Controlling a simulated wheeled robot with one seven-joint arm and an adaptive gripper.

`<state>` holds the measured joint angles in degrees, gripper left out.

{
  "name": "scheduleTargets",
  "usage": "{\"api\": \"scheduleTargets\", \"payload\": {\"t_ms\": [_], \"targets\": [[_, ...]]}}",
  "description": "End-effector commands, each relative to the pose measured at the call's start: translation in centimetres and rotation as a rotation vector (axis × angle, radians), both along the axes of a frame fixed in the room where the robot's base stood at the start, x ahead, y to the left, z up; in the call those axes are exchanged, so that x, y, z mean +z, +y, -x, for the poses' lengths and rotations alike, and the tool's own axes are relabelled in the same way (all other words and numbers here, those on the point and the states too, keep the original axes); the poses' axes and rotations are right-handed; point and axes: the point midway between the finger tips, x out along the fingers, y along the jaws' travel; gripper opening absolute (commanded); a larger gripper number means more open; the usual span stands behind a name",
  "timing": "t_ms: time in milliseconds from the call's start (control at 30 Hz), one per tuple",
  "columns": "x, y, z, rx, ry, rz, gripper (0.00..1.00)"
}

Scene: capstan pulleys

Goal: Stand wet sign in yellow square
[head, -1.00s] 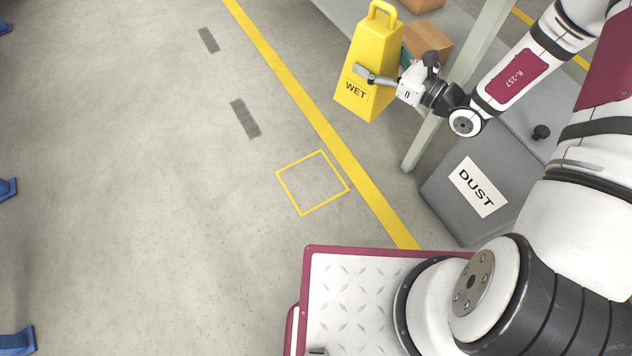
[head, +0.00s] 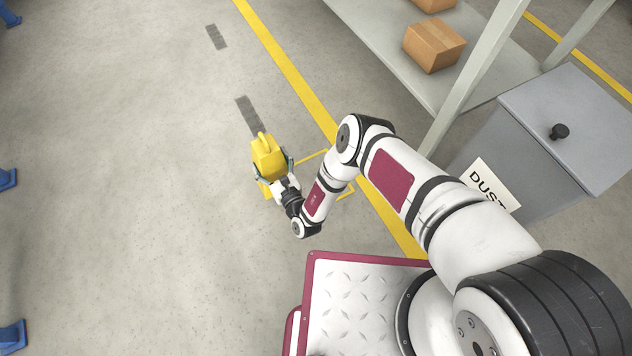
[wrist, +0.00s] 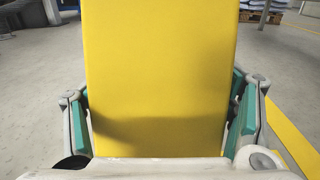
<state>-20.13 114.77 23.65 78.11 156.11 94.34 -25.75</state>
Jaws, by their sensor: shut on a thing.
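The yellow wet sign (head: 264,150) is held by my gripper (head: 278,172), with its handle at the top. It appears close to upright. In the wrist view the sign's plain yellow face (wrist: 160,70) fills the middle, and the teal finger pads of my gripper (wrist: 160,125) press on both its sides. The yellow square (head: 318,154) is an outline on the floor, partly hidden behind my arm and the sign. The sign shows at the square's left side. I cannot tell whether its base touches the floor.
A grey dust bin (head: 560,120) stands at the right, beside a shelf (head: 395,50) with cardboard boxes (head: 434,45). A yellow floor line (head: 285,70) runs past the square. The floor at the left is open, with blue feet (head: 8,180) at the far left edge.

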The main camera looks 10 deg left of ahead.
Motion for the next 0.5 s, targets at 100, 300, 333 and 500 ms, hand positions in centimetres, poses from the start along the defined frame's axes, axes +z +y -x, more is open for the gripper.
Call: {"api": "scheduleTargets", "payload": {"t_ms": [100, 300, 333, 500], "targets": [[-1.6, 0.3, 1.3, -0.013, -0.002, -0.001, 0.35], [-2.2, -1.6, 0.8, -0.023, -0.004, -0.002, 0.35], [-2.2, -2.2, 0.5, -0.022, -0.005, -0.001, 0.35], [-2.5, -6.0, -1.1, -0.021, -0.005, -0.001, 0.35]]}}
